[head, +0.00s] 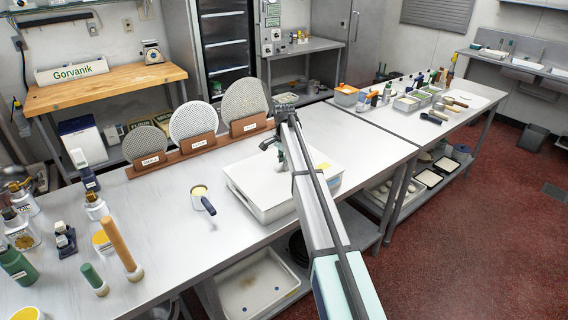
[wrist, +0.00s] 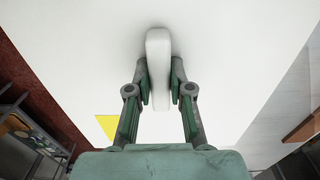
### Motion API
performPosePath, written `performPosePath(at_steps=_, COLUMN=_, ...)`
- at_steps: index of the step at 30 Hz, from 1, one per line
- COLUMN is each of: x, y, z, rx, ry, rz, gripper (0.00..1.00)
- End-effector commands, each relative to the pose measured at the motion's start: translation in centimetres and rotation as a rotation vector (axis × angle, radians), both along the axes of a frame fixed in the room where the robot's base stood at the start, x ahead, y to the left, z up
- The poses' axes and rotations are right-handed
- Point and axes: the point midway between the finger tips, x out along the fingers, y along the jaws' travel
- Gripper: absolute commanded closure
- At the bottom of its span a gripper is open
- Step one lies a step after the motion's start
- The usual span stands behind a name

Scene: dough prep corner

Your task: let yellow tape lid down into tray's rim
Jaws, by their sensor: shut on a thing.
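The white lid (head: 252,178) with a yellow tape corner (head: 323,166) is over the white tray (head: 262,213) on the steel table. In the wrist view the lid (wrist: 225,50) fills most of the picture, with the yellow tape (wrist: 107,126) at lower left. My gripper (wrist: 159,85) is shut on the lid's upright white handle (wrist: 158,50). In the head view my gripper (head: 281,158) is above the lid's middle. My arm hides part of the lid and of the tray's near right side. I cannot tell whether the lid sits in the rim or just above it.
A rack of round sieves (head: 194,124) stands close behind the tray. A small cup with a dark blue handle (head: 200,195) is left of it. A wooden rolling pin (head: 120,246) and bottles stand further left. Table between cup and rolling pin is clear.

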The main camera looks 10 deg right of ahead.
Motion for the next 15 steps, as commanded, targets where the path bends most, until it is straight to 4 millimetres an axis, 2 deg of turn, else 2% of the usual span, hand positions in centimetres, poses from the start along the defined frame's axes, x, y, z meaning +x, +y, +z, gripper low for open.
performPosePath(at_steps=1, x=0.01, y=0.00, z=0.05, rx=0.000, ry=-0.001, rz=0.000, gripper=0.69)
performPosePath(at_steps=3, x=0.01, y=0.00, z=0.05, rx=0.000, ry=-0.001, rz=0.000, gripper=0.50)
performPosePath(at_steps=15, x=0.01, y=0.00, z=0.28, rx=0.000, ry=0.000, rz=0.000, gripper=0.50)
